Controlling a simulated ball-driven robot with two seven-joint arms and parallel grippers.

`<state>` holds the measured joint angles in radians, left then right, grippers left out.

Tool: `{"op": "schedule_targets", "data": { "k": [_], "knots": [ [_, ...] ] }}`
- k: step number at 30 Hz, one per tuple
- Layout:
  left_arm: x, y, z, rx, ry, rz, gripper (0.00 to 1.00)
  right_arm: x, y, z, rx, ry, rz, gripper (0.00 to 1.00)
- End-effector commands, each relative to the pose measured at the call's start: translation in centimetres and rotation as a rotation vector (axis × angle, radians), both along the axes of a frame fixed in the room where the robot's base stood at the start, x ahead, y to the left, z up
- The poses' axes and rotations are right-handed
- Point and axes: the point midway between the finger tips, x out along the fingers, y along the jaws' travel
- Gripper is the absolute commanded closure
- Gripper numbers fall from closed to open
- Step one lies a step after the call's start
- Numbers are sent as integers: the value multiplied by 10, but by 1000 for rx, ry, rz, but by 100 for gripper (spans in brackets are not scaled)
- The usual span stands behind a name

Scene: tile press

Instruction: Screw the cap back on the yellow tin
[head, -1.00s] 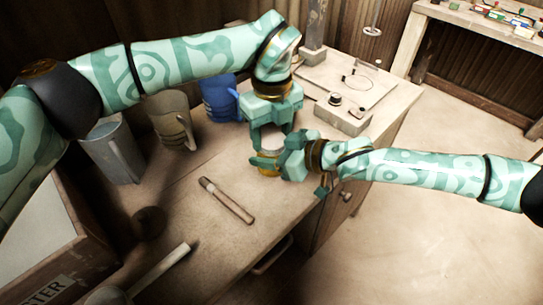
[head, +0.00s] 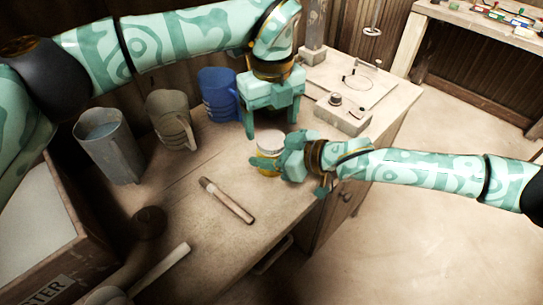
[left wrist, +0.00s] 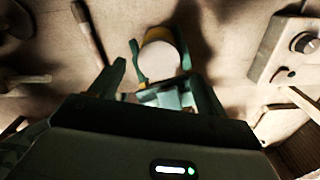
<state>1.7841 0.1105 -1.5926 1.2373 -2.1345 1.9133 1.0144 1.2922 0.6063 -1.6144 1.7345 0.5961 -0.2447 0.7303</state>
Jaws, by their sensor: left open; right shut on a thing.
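The yellow tin (head: 267,151) stands near the table's right edge. A pale round cap (head: 269,136) shows on top of it; how tightly it sits I cannot tell. My right gripper (head: 273,160) is shut on the tin from the right and hides part of its side. My left gripper (head: 271,125) is open and empty above the cap, its fingers pointing down and spread apart. In the left wrist view the pale cap (left wrist: 161,60) shows beyond the left gripper's two spread fingers, with a yellow edge of the tin (left wrist: 158,33) behind it.
A blue mug (head: 217,95), a brown mug (head: 170,118) and a grey jug (head: 110,150) stand at the back left. A brush (head: 228,202) lies in front of the tin.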

Motion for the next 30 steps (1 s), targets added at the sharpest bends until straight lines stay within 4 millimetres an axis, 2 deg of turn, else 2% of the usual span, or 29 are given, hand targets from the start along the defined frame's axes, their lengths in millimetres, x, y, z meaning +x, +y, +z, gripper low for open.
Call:
{"op": "schedule_targets", "data": {
  "k": [3,11,18,26,30],
  "knots": [
    [0,0,8,0,1,0,24,0,0,1,1,-1,-1,100],
    [0,0,10,0,1,16,27,1,0,1,0,-1,-2,100],
    [0,0,42,0,1,271,27,1,-1,0,0,-1,-2,100],
    [0,0,43,1,2,282,27,1,-1,1,0,-1,-2,100],
    [-1,0,36,2,3,281,27,1,-1,0,0,-1,-2,100]
  ]
}}
